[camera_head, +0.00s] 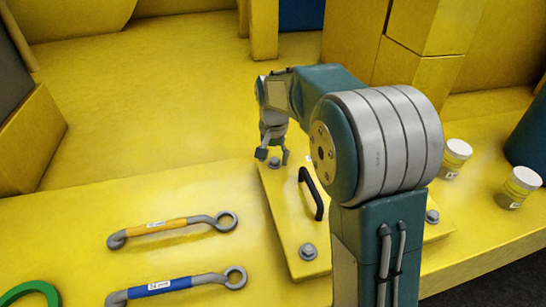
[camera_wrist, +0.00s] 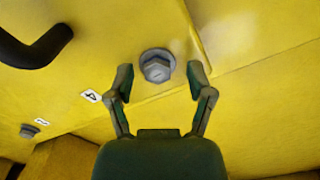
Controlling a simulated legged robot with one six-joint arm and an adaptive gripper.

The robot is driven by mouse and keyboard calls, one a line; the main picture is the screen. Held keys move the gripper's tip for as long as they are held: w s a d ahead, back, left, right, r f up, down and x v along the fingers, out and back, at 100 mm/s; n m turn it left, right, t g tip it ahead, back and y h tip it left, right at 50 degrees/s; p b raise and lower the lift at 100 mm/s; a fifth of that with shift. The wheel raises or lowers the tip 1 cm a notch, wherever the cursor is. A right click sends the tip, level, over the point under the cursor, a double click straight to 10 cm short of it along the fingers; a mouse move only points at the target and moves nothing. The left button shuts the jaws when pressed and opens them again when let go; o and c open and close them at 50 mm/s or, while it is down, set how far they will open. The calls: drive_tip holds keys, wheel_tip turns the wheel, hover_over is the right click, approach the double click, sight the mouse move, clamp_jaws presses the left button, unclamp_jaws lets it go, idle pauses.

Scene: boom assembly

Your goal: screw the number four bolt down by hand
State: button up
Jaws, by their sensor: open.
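The number four bolt (camera_wrist: 157,66) is a grey hex-head bolt with a round flange, on the yellow plate near its edge. A white label (camera_wrist: 91,96) reading 4 lies to its left in the wrist view. My gripper (camera_wrist: 161,78) is open, with one finger on each side of the bolt head and visible gaps between. In the head view my gripper (camera_head: 272,157) points down over the same bolt (camera_head: 274,163) at the plate's far left corner. The bolt's shank is hidden, so how deep it sits cannot be told.
A black handle (camera_head: 311,193) rises from the plate (camera_head: 284,215) beside my gripper. Other bolts stand at the near corner (camera_head: 308,252) and right (camera_head: 432,216). An orange-banded wrench (camera_head: 160,226) and a blue-banded wrench (camera_head: 170,285) lie left. Two jars stand right. My arm hides part of the plate.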

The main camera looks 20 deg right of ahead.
sight(273, 160)
wheel_tip(273, 160, up, 12)
idle(0.6)
